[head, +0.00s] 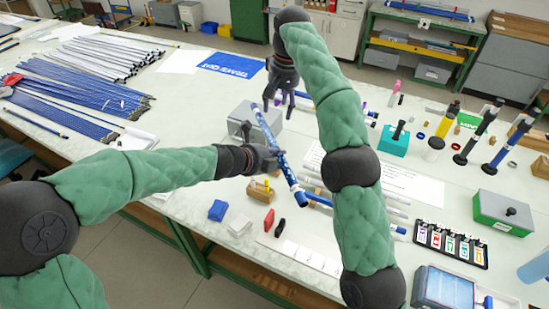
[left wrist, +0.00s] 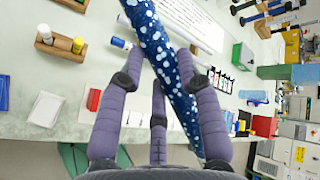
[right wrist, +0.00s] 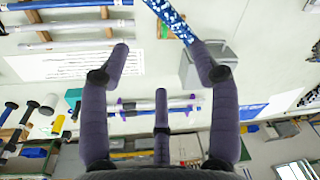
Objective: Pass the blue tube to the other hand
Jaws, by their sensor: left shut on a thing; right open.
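The blue tube (head: 268,130) with white speckles is held tilted above the table. My left gripper (head: 271,160) is shut on it around its middle. In the left wrist view the tube (left wrist: 160,50) runs between the fingers (left wrist: 160,72). My right gripper (head: 281,97) is open and empty, close to the tube's upper end and pointing down. In the right wrist view the tube (right wrist: 172,22) lies at the top, slanting past the tip of the right-hand finger, not centred between the fingers (right wrist: 160,58). I cannot tell whether that finger touches it.
A grey box (head: 262,122) stands behind the tube. Several rods and a white printed sheet (head: 400,180) lie right of it. Blue and white rod bundles (head: 75,95) fill the table's left. A wooden block with small bottles (head: 259,190) and a blue block (head: 217,210) lie near the front.

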